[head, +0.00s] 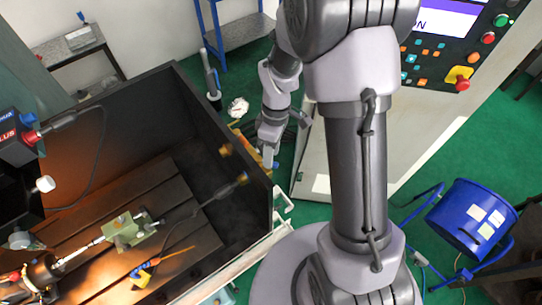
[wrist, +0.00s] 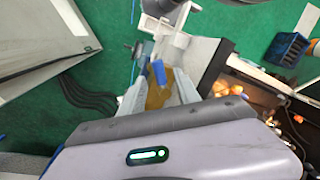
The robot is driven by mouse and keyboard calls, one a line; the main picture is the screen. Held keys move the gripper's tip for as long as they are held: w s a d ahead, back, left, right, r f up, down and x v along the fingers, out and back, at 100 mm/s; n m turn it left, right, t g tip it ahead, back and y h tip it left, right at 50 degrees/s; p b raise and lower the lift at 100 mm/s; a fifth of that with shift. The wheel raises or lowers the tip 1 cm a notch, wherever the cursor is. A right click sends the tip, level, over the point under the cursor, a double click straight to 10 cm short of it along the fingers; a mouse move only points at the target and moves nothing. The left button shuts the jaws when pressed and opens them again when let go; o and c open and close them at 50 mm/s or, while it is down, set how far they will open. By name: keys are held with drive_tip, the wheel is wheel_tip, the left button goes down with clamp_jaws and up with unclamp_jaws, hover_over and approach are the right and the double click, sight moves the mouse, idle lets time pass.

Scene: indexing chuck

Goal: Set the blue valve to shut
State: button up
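The blue valve has a short blue handle (wrist: 159,73) on a yellow-brass body in the wrist view. The handle points up the picture, tilted slightly left. My gripper (wrist: 158,88) has its two pale fingers apart, one on each side of the valve, with the blue handle between them. I cannot tell whether either finger touches it. In the head view my gripper (head: 268,150) points down just outside the machine's right wall, by yellow parts. The valve handle is mostly hidden there behind my gripper.
The dark machine enclosure (head: 225,160) stands close to the left of my gripper, with a green block (head: 125,230) on its bed. A round white gauge (head: 238,108) is close behind my gripper. A control cabinet (head: 400,130) stands to the right. A blue reel (head: 470,220) stands further right.

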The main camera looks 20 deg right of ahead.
drive_tip(key=shift+s+a+f, duration=0.1)
drive_tip(key=shift+s+f, duration=0.05)
drive_tip(key=shift+f, duration=0.85)
clamp_jaws()
drive_tip(key=shift+a+f+m+b, duration=0.1)
drive_tip(key=shift+f+m+b, duration=0.15)
drive_tip(key=shift+m+b, duration=0.45)
drive_tip(key=shift+s+a+f+m+b, duration=0.15)
drive_tip(key=shift+s+a+m+b, duration=0.1)
drive_tip(key=shift+m+b, duration=0.7)
drive_tip(key=shift+s+a+m+t+y+b, duration=0.1)
drive_tip(key=shift+s+m+t+y+b, duration=0.25)
drive_tip(key=shift+m+b, duration=0.3)
drive_tip(key=shift+s+a+r+m+b, duration=0.2)
drive_tip(key=shift+r+m+b, duration=0.15)
drive_tip(key=shift+m, duration=0.25)
unclamp_jaws()
drive_tip(key=shift+w+r, duration=0.1)
drive_tip(key=shift+d, duration=0.1)
